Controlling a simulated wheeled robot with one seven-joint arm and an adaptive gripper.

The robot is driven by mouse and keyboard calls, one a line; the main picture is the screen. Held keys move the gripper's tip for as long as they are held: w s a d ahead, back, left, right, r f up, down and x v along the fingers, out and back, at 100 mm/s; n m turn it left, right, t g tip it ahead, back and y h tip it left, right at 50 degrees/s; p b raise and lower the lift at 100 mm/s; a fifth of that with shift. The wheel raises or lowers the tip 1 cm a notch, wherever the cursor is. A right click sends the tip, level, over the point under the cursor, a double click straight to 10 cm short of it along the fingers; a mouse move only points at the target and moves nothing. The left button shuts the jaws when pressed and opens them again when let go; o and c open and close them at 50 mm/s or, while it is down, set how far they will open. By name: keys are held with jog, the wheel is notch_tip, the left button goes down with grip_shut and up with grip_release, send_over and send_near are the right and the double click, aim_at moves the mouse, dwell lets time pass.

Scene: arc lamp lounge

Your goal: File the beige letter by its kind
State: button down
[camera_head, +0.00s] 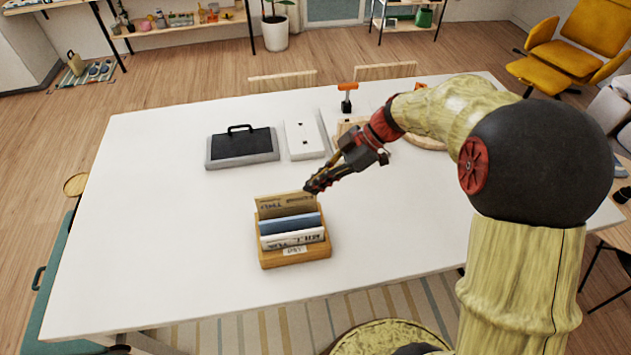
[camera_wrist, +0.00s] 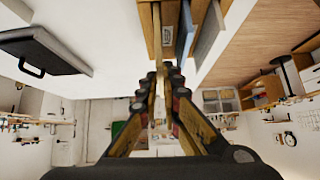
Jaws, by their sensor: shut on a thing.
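The beige letter (camera_head: 283,204) stands upright at the back of a wooden letter box (camera_head: 297,258), on the white table. Dark lettering on it is too small to read surely. In the wrist view it shows edge-on as a thin strip (camera_wrist: 157,32) between the fingers. My gripper (camera_head: 312,187) is shut on its upper right corner; the wrist view also shows my gripper (camera_wrist: 164,78). In front of it stand a blue letter (camera_head: 290,222) and a white letter (camera_head: 292,238). The box's front has a small white label. The letter's lower part is hidden in the box.
A black-lidded grey case (camera_head: 242,147) and a white panel (camera_head: 305,136) lie behind the box. An orange-topped tool (camera_head: 347,98) and a round wooden board (camera_head: 428,139) stand farther right. The table's left side and right front are clear.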

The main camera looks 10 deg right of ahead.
jog(key=shift+f+b, duration=0.95)
jog(key=shift+f, duration=0.1)
jog(key=c, duration=1.9)
grip_release()
jog(key=shift+r, duration=0.1)
jog(key=v, duration=1.2)
